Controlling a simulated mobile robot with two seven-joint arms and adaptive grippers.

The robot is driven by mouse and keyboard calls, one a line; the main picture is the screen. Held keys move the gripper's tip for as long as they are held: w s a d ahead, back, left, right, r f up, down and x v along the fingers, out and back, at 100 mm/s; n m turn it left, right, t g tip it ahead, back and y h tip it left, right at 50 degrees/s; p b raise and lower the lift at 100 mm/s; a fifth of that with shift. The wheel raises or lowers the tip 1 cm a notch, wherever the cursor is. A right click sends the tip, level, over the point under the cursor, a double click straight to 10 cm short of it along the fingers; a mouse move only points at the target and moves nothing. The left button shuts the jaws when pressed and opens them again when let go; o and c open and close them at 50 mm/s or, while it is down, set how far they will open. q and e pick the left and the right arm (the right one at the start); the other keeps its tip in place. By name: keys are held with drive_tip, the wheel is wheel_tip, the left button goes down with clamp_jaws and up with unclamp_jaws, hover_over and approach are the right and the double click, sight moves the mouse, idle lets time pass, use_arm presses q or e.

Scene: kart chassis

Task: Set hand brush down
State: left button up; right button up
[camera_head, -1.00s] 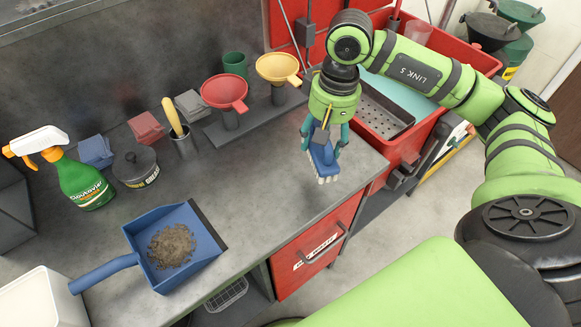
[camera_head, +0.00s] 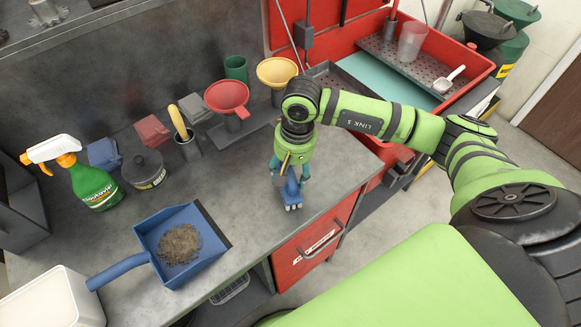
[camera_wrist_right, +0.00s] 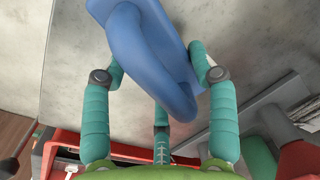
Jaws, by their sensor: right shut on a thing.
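The hand brush (camera_head: 291,187) is blue with pale bristles at its lower end. My right gripper (camera_head: 288,171) is shut on it, near the right front edge of the grey workbench (camera_head: 240,215). In the right wrist view the brush's blue loop handle (camera_wrist_right: 150,60) sits between the teal fingers of the gripper (camera_wrist_right: 158,85), with the grey bench top behind it. I cannot tell whether the bristles touch the bench. My left gripper is not in view.
A blue dustpan (camera_head: 205,270) with a dirt pile (camera_head: 179,244) lies to the left. A spray bottle (camera_head: 92,184), black tin (camera_head: 145,170), red funnel (camera_head: 227,97) and yellow funnel (camera_head: 277,72) stand behind. Bench between dustpan and brush is clear. A red parts washer (camera_head: 470,75) stands right.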

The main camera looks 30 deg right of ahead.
drive_tip(key=shift+f, duration=0.15)
drive_tip(key=o, duration=1.1)
drive_tip(key=shift+r, duration=0.3)
wheel_tip(320, 180, up, 12)
drive_tip(key=d+b, duration=0.1)
drive_tip(key=b, duration=0.2)
drive_tip(key=shift+s+f+b, duration=0.15)
drive_tip(key=shift+b, duration=0.25)
